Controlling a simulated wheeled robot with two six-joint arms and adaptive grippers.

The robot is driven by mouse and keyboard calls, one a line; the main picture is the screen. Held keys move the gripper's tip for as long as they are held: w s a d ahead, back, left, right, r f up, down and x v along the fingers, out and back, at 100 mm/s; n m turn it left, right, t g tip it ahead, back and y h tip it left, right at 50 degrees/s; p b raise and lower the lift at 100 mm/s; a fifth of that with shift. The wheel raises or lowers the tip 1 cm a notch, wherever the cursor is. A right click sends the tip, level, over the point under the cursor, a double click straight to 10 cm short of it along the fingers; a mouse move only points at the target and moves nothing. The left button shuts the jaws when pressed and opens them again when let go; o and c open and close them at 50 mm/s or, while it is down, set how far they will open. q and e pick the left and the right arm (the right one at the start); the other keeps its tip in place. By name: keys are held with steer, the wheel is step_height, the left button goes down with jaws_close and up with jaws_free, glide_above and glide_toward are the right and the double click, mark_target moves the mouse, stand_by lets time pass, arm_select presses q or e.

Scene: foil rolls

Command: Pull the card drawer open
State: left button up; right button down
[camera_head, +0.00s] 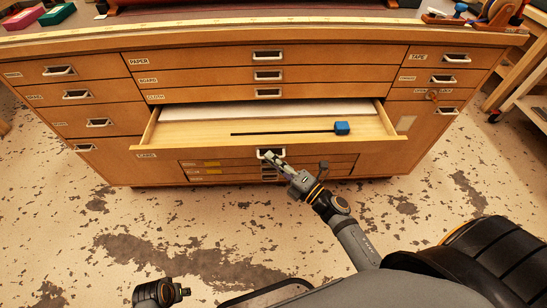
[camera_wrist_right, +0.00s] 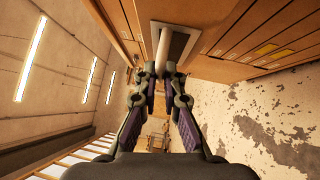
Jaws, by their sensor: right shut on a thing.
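The card drawer (camera_head: 225,140) stands pulled out from the wooden cabinet, below the cloth drawer. Its front bears a label at the left that seems to read CARD. My right gripper (camera_head: 273,160) is at the drawer's pull handle (camera_head: 264,152), at the middle of the front. In the right wrist view the fingertips (camera_wrist_right: 160,72) are shut on the pale bar of the handle (camera_wrist_right: 163,45). White sheets (camera_head: 265,112) lie at the back inside the drawer.
A blue block (camera_head: 342,128) with a thin black rod lies on the drawer's bare floor. Closed drawers surround it, and small labelled ones (camera_head: 205,171) show below. The worn floor (camera_head: 210,245) in front is clear.

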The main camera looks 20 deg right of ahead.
steer(key=c, duration=1.5)
jaws_free()
steer(key=shift+o, duration=0.2)
steer(key=v, duration=1.2)
